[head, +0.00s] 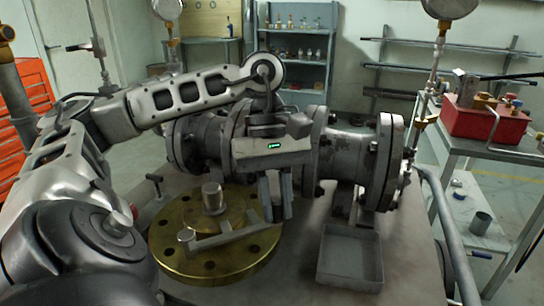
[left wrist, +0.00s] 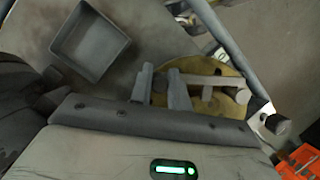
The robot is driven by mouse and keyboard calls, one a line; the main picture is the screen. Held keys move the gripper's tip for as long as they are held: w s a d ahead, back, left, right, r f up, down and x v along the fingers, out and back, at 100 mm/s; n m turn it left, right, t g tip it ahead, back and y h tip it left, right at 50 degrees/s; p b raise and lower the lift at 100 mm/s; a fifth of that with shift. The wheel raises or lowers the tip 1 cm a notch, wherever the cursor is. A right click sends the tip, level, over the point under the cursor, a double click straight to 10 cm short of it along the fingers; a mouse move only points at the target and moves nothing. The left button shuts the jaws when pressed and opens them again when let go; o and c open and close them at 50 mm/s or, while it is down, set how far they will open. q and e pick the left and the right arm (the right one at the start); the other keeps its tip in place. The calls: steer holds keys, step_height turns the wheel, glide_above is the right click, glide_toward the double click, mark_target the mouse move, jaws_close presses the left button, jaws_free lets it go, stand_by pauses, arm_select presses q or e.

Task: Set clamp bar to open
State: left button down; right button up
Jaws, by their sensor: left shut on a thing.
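The clamp bar (head: 226,234) is a grey bar lying across a round brass flange (head: 190,267), with a short upright peg at its left end. A grey post (head: 212,197) stands in the middle of the flange. My left gripper (head: 276,212) points down at the bar's right end and is shut on it; the fingers partly hide that end. In the left wrist view, the bar (left wrist: 215,81) runs from the left gripper's fingers (left wrist: 162,88) across the brass flange (left wrist: 238,92). My right gripper is not in view.
A large grey gate valve body (head: 345,155) lies on the table just behind the gripper. An empty grey tray (head: 350,281) sits to the right of the flange. A red toolbox (head: 485,122) stands on a side table at right. The table's front middle is clear.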

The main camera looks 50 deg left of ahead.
arm_select(q)
steer(key=shift+s+d+m, duration=0.25)
steer(key=shift+d+m, duration=0.1)
steer(key=shift+d, duration=0.1)
steer(key=shift+s+d+m, duration=0.2)
steer(key=shift+d+m, duration=0.15)
steer(key=shift+d, duration=0.1)
steer(key=shift+g, duration=0.3)
steer(key=c, duration=1.3)
jaws_free()
steer(key=shift+r, duration=0.15)
steer(key=p+v, duration=1)
steer(key=v, duration=0.5)
steer(key=shift+r, duration=0.45)
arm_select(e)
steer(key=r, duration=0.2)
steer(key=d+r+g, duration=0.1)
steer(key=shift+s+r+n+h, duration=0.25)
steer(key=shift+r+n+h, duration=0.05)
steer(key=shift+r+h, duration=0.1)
